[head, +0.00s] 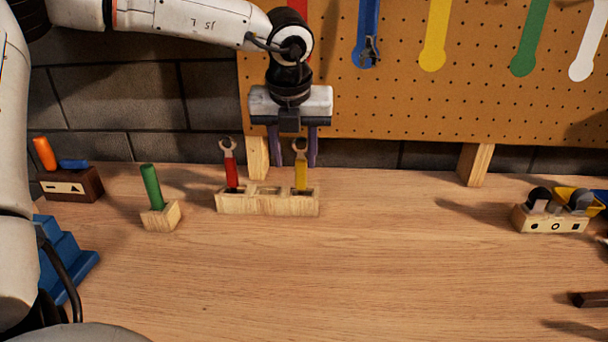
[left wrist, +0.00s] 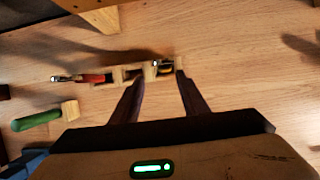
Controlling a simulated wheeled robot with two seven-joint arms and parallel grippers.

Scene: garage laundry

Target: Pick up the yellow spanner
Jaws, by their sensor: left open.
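The yellow spanner (head: 301,173) stands upright in the right slot of a light wooden holder (head: 267,207), grey open-ended head up. A red spanner (head: 231,175) stands in the left slot; the middle slot looks empty. My left gripper (head: 295,161) points down above the back of the holder, open and empty, its two dark fingers left and right of the yellow spanner's head. In the left wrist view the yellow spanner (left wrist: 164,68) shows just beyond the fingertips (left wrist: 160,78), within the gap between them. Whether a finger touches it I cannot tell. My right gripper is not in view.
A green-handled tool in a small block (head: 161,216) stands left of the holder. A dark box with orange and blue tools (head: 73,186) is farther left. A wooden block with tools (head: 549,220) is at right. A pegboard (head: 430,110) rises behind.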

